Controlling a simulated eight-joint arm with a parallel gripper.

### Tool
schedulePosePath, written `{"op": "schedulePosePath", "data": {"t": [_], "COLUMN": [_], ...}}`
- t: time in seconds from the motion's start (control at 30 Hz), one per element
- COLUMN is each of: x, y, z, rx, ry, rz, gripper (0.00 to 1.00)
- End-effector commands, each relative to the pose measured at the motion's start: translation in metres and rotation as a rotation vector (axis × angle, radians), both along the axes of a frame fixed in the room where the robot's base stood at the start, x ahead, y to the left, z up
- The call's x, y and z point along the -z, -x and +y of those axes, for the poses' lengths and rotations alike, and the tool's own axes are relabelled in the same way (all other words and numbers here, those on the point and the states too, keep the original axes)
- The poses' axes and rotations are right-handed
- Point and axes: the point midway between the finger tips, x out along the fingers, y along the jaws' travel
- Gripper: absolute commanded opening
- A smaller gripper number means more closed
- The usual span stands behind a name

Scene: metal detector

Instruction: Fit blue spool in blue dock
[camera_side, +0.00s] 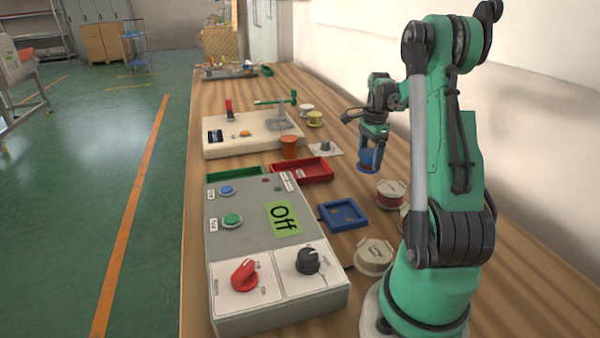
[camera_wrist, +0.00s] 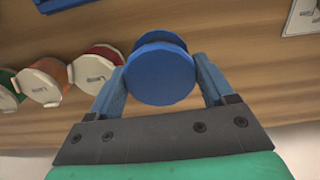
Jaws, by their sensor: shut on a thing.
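The blue spool (camera_wrist: 161,70) is between the two fingers of my gripper (camera_wrist: 160,85) in the wrist view, one finger against each side. In the side view my gripper (camera_side: 371,147) points down and is shut on the blue spool (camera_side: 369,159), held up above the table. The blue dock (camera_side: 343,214) is a low blue square frame on the table, below and to the left of the spool. A blue edge, likely the dock (camera_wrist: 58,4), shows at the top left of the wrist view.
Red (camera_side: 391,193), orange and green spools with pale lids stand near my base. A red tray (camera_side: 302,170) and a green tray (camera_side: 234,173) lie beyond the grey control box (camera_side: 262,240). An orange cup (camera_side: 289,147) stands by the white detector device (camera_side: 225,141).

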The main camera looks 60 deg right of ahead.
Motion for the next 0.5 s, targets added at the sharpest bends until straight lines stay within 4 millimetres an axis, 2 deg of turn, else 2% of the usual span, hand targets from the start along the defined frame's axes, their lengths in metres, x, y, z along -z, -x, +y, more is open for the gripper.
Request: {"op": "schedulePosePath", "data": {"t": [0.1,0.3,0.4,0.5], "x": [-0.009,-0.017,-0.018,-0.018], "y": [-0.01,-0.016,-0.014,-0.012], "z": [0.034,0.095,0.117,0.131], "rx": [-0.007,-0.006,-0.005,-0.003], "ry": [0.0,0.0,0.0,0.0], "rz": [0.0,0.0,0.0,0.0], "gripper": [0.33,0.33,0.33,0.33]}}
